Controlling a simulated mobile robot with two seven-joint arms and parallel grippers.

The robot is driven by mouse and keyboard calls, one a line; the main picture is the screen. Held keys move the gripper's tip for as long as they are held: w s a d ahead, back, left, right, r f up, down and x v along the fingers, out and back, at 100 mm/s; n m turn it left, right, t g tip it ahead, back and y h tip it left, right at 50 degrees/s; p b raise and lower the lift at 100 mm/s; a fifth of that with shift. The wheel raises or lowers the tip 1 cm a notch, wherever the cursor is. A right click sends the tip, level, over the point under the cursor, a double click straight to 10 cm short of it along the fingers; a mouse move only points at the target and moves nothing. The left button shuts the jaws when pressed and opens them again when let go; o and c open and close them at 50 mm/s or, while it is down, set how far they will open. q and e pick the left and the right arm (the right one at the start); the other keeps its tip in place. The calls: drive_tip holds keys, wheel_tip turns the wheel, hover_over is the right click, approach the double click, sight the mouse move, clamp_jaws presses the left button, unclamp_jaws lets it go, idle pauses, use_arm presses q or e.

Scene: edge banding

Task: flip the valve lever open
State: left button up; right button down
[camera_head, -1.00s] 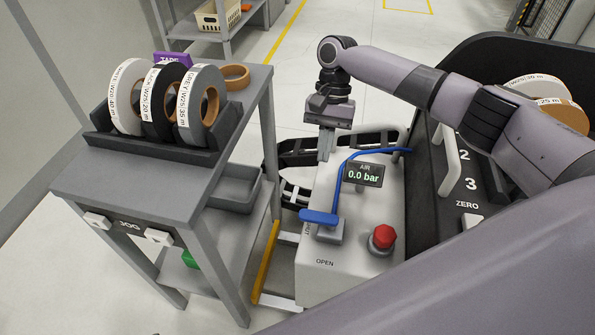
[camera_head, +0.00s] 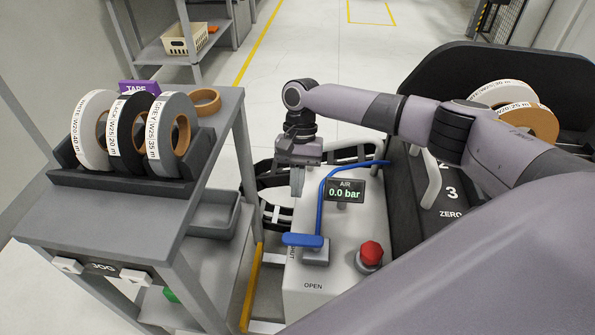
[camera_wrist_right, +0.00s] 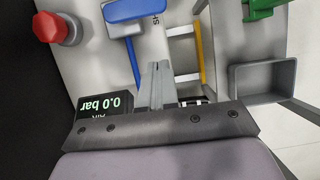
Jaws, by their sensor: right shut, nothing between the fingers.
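The blue valve lever (camera_head: 303,240) lies crosswise on its grey valve body (camera_head: 316,254), on top of the white machine cabinet, beside the "SHUT" marking. The "OPEN" marking (camera_head: 313,286) is on the cabinet's near side. The lever also shows at the top of the right wrist view (camera_wrist_right: 137,9). My right gripper (camera_head: 297,190) is shut and empty, pointing down above the cabinet's far left part, beyond the lever. In the right wrist view its closed fingers (camera_wrist_right: 157,68) are apart from the lever. The air display (camera_head: 345,191) reads 0.0 bar. My left gripper is not in view.
A blue hose (camera_head: 322,197) curves over the cabinet near the display. A red button (camera_head: 371,252) stands right of the valve. A grey cart (camera_head: 95,215) with tape rolls stands to the left. A yellow bar (camera_head: 251,290) runs between cart and cabinet.

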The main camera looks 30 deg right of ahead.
sight(303, 244)
drive_tip(key=x, duration=0.4)
drive_tip(key=shift+f, duration=0.15)
drive_tip(key=shift+s+a, duration=0.8)
drive_tip(key=shift+s, duration=0.25)
drive_tip(key=shift+s+a, duration=0.3)
drive_tip(key=shift+s, duration=0.1)
drive_tip(key=shift+s+a, duration=0.1)
